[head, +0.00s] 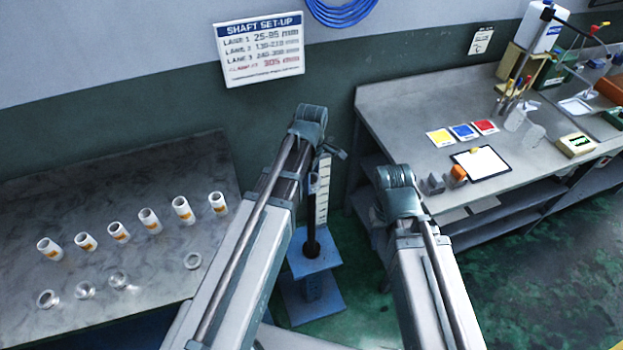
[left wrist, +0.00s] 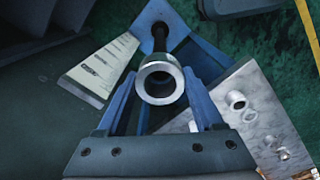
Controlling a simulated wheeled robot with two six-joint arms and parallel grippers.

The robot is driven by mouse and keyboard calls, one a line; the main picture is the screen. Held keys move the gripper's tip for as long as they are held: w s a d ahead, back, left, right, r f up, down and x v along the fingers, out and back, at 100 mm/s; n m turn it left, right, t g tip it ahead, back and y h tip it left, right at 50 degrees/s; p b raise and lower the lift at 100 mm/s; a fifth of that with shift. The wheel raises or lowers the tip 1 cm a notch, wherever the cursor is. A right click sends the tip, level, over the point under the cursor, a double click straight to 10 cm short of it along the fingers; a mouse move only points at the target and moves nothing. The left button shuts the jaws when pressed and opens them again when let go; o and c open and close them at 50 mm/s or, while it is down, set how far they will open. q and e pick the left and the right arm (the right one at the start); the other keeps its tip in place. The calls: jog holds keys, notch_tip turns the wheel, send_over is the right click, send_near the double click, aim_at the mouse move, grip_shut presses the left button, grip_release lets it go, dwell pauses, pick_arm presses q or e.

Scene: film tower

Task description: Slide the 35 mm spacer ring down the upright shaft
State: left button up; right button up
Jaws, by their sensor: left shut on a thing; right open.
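A pale metal spacer ring (left wrist: 160,66) is held between the blue fingers of my left gripper (left wrist: 160,95) in the left wrist view. The dark upright shaft (left wrist: 160,36) runs away from behind the ring, roughly in line with it. I cannot tell whether the shaft's tip is inside the bore. In the head view the shaft (head: 311,238) stands on a blue stand (head: 313,262), its upper part hidden by my left arm. My left gripper's jaws and the ring are hidden there. My right arm is right of the stand; its jaws are hidden.
A grey bench (head: 120,265) at left carries several white labelled sleeves (head: 150,220) and low rings (head: 118,280). A pale scale strip (head: 323,190) stands beside the shaft. A workbench (head: 400,110) at right holds cards, a clipboard (head: 481,164) and tools.

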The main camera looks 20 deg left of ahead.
pick_arm(q)
notch_tip(320, 180, down, 3)
jog(key=b, duration=0.3)
jog(key=shift+f, duration=0.15)
jog(key=o, duration=1.5)
notch_tip(320, 180, up, 14)
jog(key=p, duration=1.4)
jog(key=shift+f, duration=0.1)
